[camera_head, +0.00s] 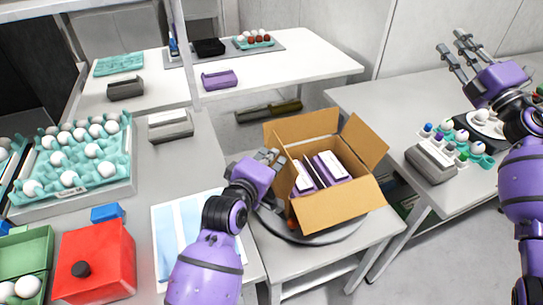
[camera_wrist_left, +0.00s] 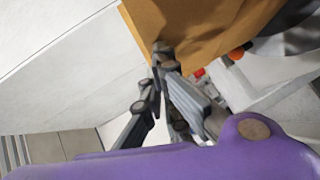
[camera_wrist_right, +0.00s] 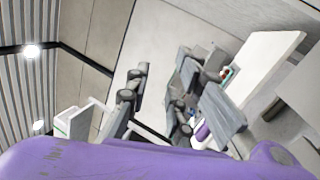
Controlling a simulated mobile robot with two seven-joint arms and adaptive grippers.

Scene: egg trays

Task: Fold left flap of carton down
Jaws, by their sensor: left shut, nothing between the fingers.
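The open brown carton (camera_head: 335,212) stands on the middle table with white and purple boxes (camera_head: 328,165) inside. Its back flap (camera_head: 303,126), right flap (camera_head: 364,141) and front flap stand out from the opening. The left flap is largely hidden behind my left gripper (camera_head: 273,157), so its angle cannot be told. My left gripper is shut and empty at the carton's left edge. In the left wrist view, brown cardboard (camera_wrist_left: 205,25) is close beside the fingertips (camera_wrist_left: 160,60); contact is unclear. My right gripper (camera_head: 459,50) is raised, open and empty, far from the carton.
A round turntable (camera_head: 300,238) lies under the carton. The left table holds a teal egg tray (camera_head: 75,160), a red box (camera_head: 95,262) and a paper sheet (camera_head: 175,235). A grey holder (camera_head: 432,160) and eggs stand on the right table.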

